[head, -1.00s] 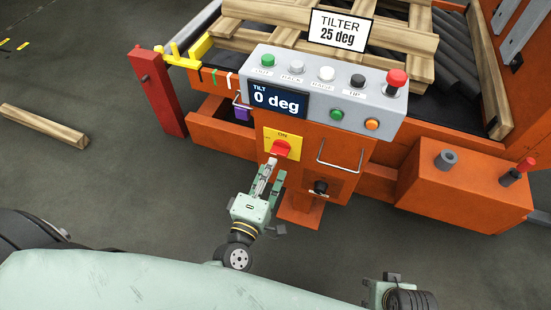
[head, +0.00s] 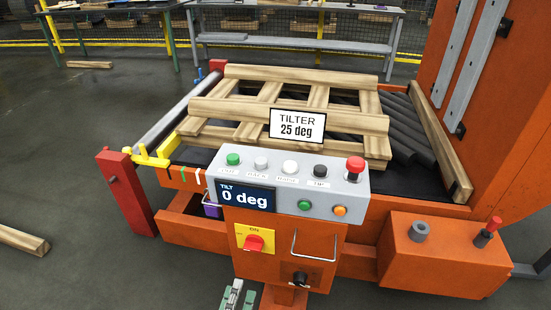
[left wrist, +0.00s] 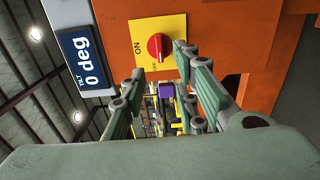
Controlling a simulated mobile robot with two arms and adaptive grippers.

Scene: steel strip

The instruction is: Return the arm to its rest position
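My left gripper (head: 238,292) shows only by its fingers at the bottom edge of the head view, below the red rotary switch (head: 254,243) on its yellow plate (head: 242,230). In the left wrist view, the left gripper (left wrist: 165,68) has its green fingers spread apart with nothing between them. The switch also shows there (left wrist: 158,47), beyond the fingertips and apart from them. The rest of the left arm is out of the head view. My right gripper is not in view.
An orange console with a grey button panel (head: 300,180) stands ahead; its display (head: 247,197) reads 0 deg. A pallet (head: 232,131) lies on the rollers behind. A red post (head: 127,192) stands left, an orange box (head: 440,259) right. The left floor is mostly clear.

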